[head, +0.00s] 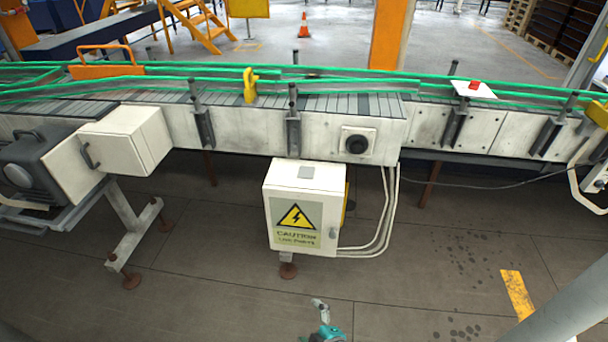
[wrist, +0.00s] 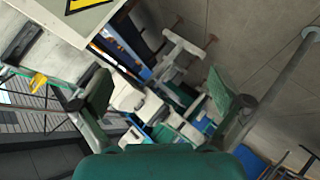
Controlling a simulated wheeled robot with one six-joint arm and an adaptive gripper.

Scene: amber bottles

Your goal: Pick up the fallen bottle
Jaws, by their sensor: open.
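No bottle, fallen or upright, can be made out in either view. My gripper (wrist: 166,93) shows in the wrist view with its two green-padded fingers wide apart. I see nothing held between them; beyond the gap are floor and machine parts. In the head view only a small grey and teal piece of my arm shows at the bottom edge. The conveyor (head: 345,104), with grey slats and green guide rails, runs across the head view, and the slats that I can see are bare.
A white electrical box (head: 306,207) with a yellow caution sign hangs below the conveyor. A dark motor housing (head: 40,165) stands at the left. A grey post slants at the lower right. An orange cone (head: 304,26) stands behind the conveyor. The floor in front is mostly clear.

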